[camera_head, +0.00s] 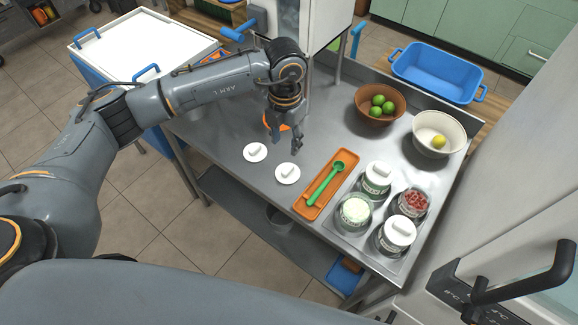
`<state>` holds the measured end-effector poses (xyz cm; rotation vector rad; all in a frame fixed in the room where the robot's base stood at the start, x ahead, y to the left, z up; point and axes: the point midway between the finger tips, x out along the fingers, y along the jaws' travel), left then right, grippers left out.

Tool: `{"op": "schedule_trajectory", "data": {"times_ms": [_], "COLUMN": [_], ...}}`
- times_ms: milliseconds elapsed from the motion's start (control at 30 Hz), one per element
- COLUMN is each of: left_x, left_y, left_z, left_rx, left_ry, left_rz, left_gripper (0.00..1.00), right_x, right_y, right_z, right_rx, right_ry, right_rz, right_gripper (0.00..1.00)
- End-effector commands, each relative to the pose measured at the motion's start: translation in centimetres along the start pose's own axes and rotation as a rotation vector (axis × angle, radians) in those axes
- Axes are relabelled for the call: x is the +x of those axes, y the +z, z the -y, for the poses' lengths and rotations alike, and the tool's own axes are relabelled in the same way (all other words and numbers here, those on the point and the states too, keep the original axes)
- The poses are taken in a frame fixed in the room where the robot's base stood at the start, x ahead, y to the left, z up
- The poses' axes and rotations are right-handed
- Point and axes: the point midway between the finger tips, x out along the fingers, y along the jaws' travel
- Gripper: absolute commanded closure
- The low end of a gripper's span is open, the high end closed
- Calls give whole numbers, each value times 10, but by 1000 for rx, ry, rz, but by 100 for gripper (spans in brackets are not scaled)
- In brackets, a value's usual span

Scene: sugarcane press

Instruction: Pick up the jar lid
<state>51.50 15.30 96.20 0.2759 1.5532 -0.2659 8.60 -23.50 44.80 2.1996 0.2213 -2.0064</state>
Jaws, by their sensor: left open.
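Two round white jar lids with raised handles lie flat on the metal table, the left lid (255,152) and the right lid (287,174). My left gripper (287,146) points down, open and empty, just behind and above the right lid, apart from both lids. Several glass jars stand in a shallow tray at the table's right. A jar with white contents (354,213) and a jar with red contents (412,203) are uncovered. The back jar (377,179) and the front jar (396,236) have white lids on. My right gripper is out of view.
An orange tray (312,211) with a green spoon (325,184) lies between the lids and jars. A brown bowl of limes (361,111) and a white bowl with a lemon (424,151) stand behind. The press (318,20) rises at the back. The table's front-left is bare.

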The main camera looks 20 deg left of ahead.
Motion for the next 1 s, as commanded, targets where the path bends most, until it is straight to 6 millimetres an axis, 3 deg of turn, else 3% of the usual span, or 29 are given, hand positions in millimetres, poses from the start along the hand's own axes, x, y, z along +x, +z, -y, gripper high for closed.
{"op": "schedule_trajectory", "data": {"times_ms": [300,567,800,1000], "left_x": [56,75,108,118], "left_y": [0,2,6,6], "left_z": [2,3,3,2], "left_rx": [1,1,3,3], "left_ry": [-4,-6,-6,-6], "left_rz": [-3,-3,-3,0], "left_gripper": [57,57,57,57], "right_x": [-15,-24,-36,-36], "right_y": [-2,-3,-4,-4], "right_z": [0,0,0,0], "right_rx": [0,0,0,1], "right_ry": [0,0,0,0], "right_rz": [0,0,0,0], "right_gripper": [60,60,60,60]}}
